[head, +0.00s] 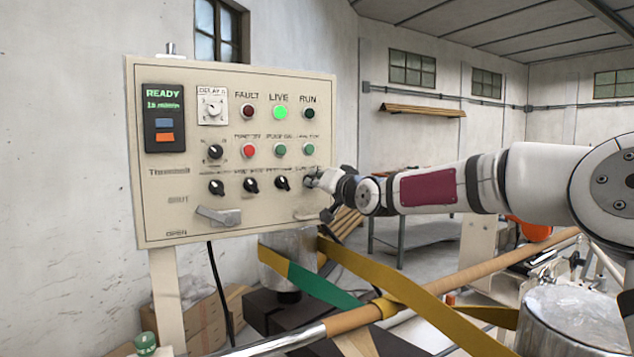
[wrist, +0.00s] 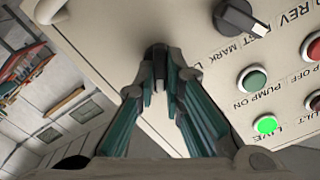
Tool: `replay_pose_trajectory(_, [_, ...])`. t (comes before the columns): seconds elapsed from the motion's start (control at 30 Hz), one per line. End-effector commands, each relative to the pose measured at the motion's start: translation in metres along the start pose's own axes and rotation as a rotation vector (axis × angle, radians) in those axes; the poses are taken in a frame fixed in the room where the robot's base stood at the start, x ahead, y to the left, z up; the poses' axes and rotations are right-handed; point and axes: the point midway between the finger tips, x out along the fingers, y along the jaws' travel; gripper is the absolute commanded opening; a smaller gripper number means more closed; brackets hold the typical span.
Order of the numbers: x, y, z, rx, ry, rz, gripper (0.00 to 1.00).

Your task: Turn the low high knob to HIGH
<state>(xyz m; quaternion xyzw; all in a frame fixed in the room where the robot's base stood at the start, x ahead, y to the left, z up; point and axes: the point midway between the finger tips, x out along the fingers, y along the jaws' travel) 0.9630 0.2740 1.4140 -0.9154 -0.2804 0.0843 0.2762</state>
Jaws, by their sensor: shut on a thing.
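The low high knob (head: 307,181) appears to be the rightmost one in the lower row of black knobs on the beige control panel (head: 160,215). My gripper (head: 313,179) reaches in from the right and is shut on this knob, covering most of it. In the wrist view, my gripper (wrist: 158,62) has its two fingertips together on a dark knob (wrist: 158,50) against the panel face. The knob's pointer direction and most of its label are hidden; only a letter "L" shows beside the fingers.
A neighbouring black knob (wrist: 236,18) sits near the fingers. Several buttons and lamps are above, with the green LIVE lamp (head: 280,112) lit. A metal lever handle (head: 218,215) protrudes low on the panel. A yellow-green strap (head: 370,275) and a brown tube (head: 450,279) lie below my arm.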

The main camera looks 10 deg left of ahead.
Motion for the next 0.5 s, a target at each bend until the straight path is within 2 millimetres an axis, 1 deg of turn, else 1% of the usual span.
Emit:
replay_pose_trajectory(0.2, [0.0,0.0013,0.0008,0.037,-0.002,0.002,0.0])
replay_pose_trajectory(0.5, [0.0,0.0013,0.0009,0.043,-0.002,0.002,0.0])
